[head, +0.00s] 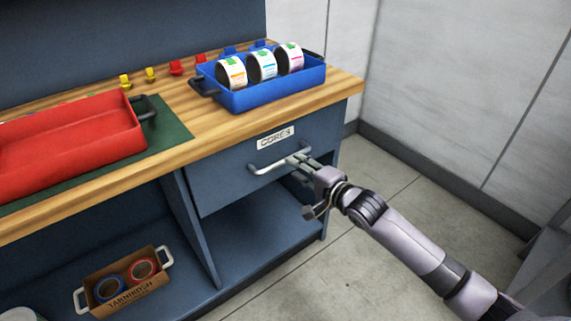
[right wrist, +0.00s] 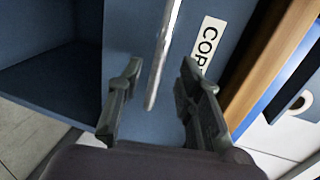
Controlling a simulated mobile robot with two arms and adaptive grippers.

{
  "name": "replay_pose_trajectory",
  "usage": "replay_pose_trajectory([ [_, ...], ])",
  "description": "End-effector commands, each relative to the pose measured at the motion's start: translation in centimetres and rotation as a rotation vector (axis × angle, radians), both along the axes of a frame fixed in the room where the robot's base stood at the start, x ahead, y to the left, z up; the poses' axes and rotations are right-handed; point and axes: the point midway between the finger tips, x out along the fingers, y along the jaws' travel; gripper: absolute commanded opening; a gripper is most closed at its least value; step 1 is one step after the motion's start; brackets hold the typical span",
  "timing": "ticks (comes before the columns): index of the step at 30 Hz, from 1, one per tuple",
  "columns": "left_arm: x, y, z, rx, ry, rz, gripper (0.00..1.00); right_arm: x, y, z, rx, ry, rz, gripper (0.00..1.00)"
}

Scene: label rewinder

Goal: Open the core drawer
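The core drawer (head: 228,173) is a blue-grey front under the wooden worktop, with a white "CORES" label (head: 276,137). It looks shut, flush with the cabinet. Its light metal bar handle (head: 264,168) runs across the front below the label. My right gripper (head: 303,168) is at the right part of the handle. In the right wrist view, the fingers (right wrist: 160,85) are apart and the handle bar (right wrist: 163,55) shows between them; I cannot tell whether either finger touches it. The label (right wrist: 208,42) is partly cut off by the right finger. My left gripper is not in view.
A blue tray (head: 275,93) with three label rolls stands on the worktop above the drawer. A red tray (head: 75,140) lies on a green mat to the left. A cardboard box (head: 130,297) with tape rolls sits on the lower shelf.

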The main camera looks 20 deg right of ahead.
Motion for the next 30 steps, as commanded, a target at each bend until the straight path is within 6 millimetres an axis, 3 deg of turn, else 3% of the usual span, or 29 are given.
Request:
replay_pose_trajectory([
  [6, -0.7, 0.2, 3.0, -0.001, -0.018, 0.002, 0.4, 3.8, 1.3, -0.9, 0.001, -0.002, 0.0, 0.33],
  [12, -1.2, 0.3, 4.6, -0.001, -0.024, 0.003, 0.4, 5.4, 2.0, -1.2, 0.0, 0.0, 0.0, 0.33],
  [22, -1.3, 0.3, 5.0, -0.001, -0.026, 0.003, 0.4, 5.6, 2.1, -1.2, 0.0, 0.0, 0.001, 0.33],
  [30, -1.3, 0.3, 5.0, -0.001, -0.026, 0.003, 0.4, 5.6, 2.0, -1.2, 0.0, 0.0, 0.0, 0.16],
])
